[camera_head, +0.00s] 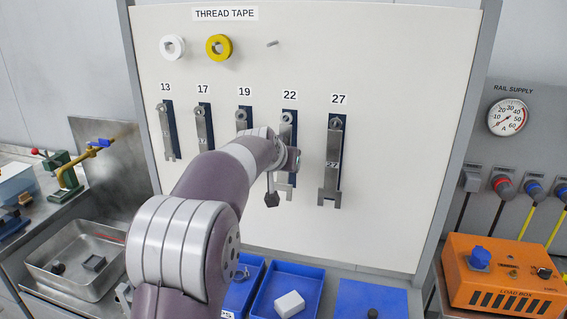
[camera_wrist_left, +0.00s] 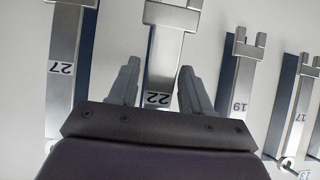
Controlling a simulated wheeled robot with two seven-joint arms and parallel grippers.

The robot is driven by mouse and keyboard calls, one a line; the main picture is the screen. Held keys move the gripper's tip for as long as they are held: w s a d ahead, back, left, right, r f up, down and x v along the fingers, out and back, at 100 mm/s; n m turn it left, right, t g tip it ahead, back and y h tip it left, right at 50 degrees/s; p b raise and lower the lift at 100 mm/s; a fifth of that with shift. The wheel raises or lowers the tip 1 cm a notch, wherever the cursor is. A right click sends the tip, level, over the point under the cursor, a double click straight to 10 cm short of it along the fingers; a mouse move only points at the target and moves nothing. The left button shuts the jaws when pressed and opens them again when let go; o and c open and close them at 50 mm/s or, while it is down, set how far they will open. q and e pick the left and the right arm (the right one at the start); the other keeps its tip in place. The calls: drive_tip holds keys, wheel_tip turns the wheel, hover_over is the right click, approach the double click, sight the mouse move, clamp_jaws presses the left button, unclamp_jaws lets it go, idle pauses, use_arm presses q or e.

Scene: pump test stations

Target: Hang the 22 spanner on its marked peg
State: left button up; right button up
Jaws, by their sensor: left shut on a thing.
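The 22 spanner (camera_head: 287,133) is upright at the board under the 22 label (camera_head: 290,95). Its ring end is at the top, by the marked peg, and its open jaw shows below my arm. I cannot tell whether the ring is fully on the peg. A strip of its dark blue outline shows beside it. In the left wrist view the spanner (camera_wrist_left: 165,45) lies between the fingers of my left gripper (camera_wrist_left: 157,82), which is shut on it. My left arm hides the spanner's middle in the head view. My right gripper is not in view.
The 27 spanner (camera_head: 333,155) hangs to the right, and the 19 (camera_head: 241,118), 17 (camera_head: 202,125) and 13 (camera_head: 165,130) spanners hang to the left. Tape rolls (camera_head: 219,47) hang above. Blue bins (camera_head: 262,308) stand below the board. An orange load box (camera_head: 500,280) stands right.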

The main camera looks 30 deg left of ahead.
use_arm(q)
drive_tip(key=o, duration=1.2)
drive_tip(key=b+v, duration=0.3)
drive_tip(key=v, duration=0.9)
drive_tip(key=shift+s+d+r+b, duration=0.15)
drive_tip(key=shift+s+r+b, duration=0.05)
drive_tip(key=shift+s+b, duration=0.1)
